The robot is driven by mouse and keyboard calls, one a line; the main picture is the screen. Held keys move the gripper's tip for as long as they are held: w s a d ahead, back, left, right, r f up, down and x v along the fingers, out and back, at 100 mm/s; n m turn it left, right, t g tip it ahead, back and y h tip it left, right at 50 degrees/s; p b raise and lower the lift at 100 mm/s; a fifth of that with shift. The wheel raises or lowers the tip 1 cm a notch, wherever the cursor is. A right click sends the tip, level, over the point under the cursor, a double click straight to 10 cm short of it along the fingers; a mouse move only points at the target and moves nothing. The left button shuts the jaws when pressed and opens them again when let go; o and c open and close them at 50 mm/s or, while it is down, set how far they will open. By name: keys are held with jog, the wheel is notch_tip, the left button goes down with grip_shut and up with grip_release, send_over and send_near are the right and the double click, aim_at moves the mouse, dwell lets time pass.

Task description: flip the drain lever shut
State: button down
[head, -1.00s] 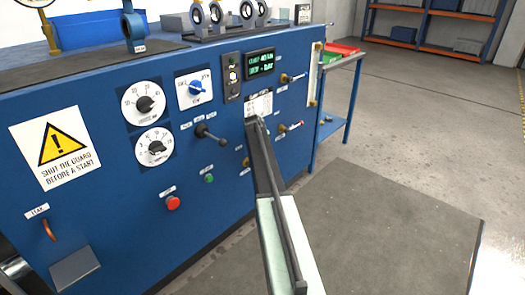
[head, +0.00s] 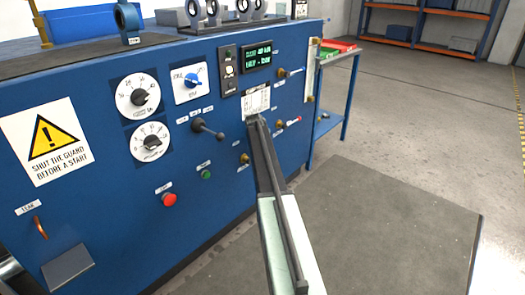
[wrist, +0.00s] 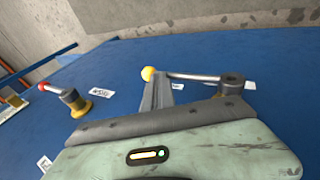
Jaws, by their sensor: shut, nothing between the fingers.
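A metal lever with a yellow ball tip (wrist: 148,74) and a dark round hub (wrist: 231,82) shows in the wrist view, its arm running roughly level. My gripper (wrist: 160,92) is shut and empty, its fingers just below the ball; whether they touch cannot be told. A red-tipped lever (wrist: 43,87) on a brass hub stands left of it; in the head view it is right of my gripper (head: 254,119). The labels are too small to read, so I cannot tell which is the drain lever. My arm hides part of the panel.
The blue panel (head: 105,210) also carries a dark lever (head: 207,128), dials, a red button (head: 169,200) and a brass-based lever (head: 290,72). A blue cart (head: 347,95) stands at its right end. The floor mat (head: 400,235) is clear.

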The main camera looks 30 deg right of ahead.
jog(key=shift+s+d, duration=0.1)
jog(key=shift+d, duration=0.05)
notch_tip(320, 180, up, 14)
jog(key=s+p, duration=0.2)
jog(key=p, duration=1.2)
jog(key=shift+s+d, duration=0.25)
jog(key=shift+f, duration=0.15)
